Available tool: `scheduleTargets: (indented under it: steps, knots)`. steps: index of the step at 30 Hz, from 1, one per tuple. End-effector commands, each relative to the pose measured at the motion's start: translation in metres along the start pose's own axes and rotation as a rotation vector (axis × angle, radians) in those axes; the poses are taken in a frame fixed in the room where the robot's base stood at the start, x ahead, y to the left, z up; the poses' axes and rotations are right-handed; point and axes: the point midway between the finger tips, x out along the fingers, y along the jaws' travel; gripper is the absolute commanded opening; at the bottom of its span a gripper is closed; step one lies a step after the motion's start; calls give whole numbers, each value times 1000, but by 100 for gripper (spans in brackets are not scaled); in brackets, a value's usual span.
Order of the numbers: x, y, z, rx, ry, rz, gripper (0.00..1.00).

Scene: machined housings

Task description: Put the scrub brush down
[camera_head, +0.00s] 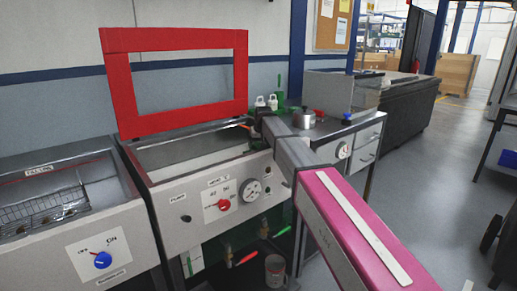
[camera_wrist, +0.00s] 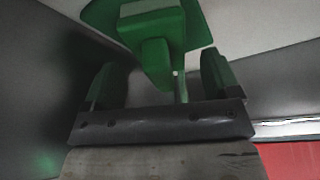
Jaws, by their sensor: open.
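My gripper (camera_head: 251,138) is over the right edge of the open wash basin in the head view, mostly hidden by my own arm. In the wrist view, the two green fingers of my gripper (camera_wrist: 160,64) stand wide apart. A green object with a block-like middle (camera_wrist: 150,40), which looks like the scrub brush, shows between and beyond the fingertips. Neither finger visibly closes on it. Whether it rests on a surface cannot be told. A green upright item (camera_head: 280,98) stands behind my gripper in the head view; whether it is the brush is unclear.
The basin (camera_head: 165,178) has its red-framed lid (camera_head: 122,90) raised. A tank with a wire basket (camera_head: 45,210) is at left. A metal pot (camera_head: 303,120) and small white bottles (camera_head: 272,102) stand near the gripper.

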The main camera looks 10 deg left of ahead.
Motion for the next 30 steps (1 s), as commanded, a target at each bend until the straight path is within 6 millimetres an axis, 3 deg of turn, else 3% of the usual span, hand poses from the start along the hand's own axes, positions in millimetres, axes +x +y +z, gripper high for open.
scheduleTargets:
  steps: [6, 13, 18, 30]
  knots:
    - [-47, 0, 1, 0, 1, 0, 82]
    - [-80, 0, 0, 0, 1, 0, 82]
    - [-91, 0, 0, 0, 0, 0, 82]
    - [-93, 0, 0, 0, -1, 0, 82]
